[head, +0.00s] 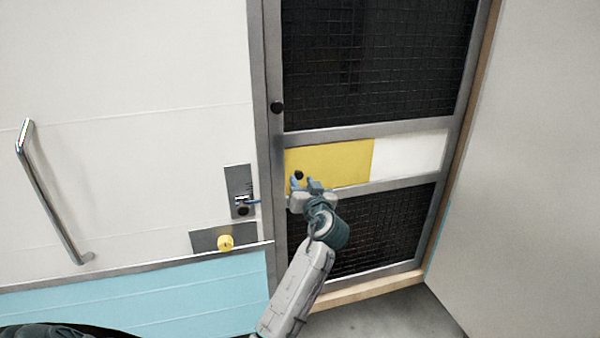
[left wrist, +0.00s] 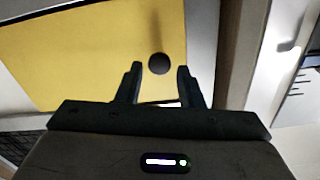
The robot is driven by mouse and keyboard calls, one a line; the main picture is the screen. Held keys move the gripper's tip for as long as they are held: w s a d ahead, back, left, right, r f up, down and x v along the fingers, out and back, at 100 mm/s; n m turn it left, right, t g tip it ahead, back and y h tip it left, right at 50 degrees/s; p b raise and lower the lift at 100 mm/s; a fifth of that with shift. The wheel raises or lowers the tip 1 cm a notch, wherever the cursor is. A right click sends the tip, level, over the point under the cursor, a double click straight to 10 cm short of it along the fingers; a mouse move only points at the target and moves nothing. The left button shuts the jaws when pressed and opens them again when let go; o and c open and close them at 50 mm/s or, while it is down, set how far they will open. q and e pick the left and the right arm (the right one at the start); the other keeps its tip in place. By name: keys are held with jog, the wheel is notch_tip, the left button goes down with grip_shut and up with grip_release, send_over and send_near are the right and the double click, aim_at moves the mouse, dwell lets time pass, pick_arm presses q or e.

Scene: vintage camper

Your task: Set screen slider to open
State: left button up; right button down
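The screen slider is a yellow panel (head: 345,160) in the middle band of the screen door, with a small round black knob (head: 298,175) near its left end. The yellow panel (left wrist: 95,50) and the knob (left wrist: 159,64) also show in the left wrist view. My left gripper (head: 307,184) is at the knob, with its fingertips pointing at the panel. In the left wrist view its two fingers (left wrist: 158,78) are apart, one to each side of the knob and just short of it in the picture; contact cannot be told. My right gripper is out of view.
A white section (head: 415,153) fills the band right of the yellow panel. Dark mesh (head: 375,60) lies above and below. Left of the door are a latch plate (head: 238,180), a yellow round knob (head: 225,242) and a grab handle (head: 45,190). A pale wall (head: 530,150) stands at right.

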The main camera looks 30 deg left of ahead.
pick_arm(q)
jog(key=shift+p+x, duration=0.35)
jog(key=shift+x, duration=0.8)
jog(key=shift+w+a, duration=0.2)
jog(key=shift+w, duration=0.05)
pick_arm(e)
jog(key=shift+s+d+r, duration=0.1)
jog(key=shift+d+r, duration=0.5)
pick_arm(q)
jog(key=shift+c, duration=0.4)
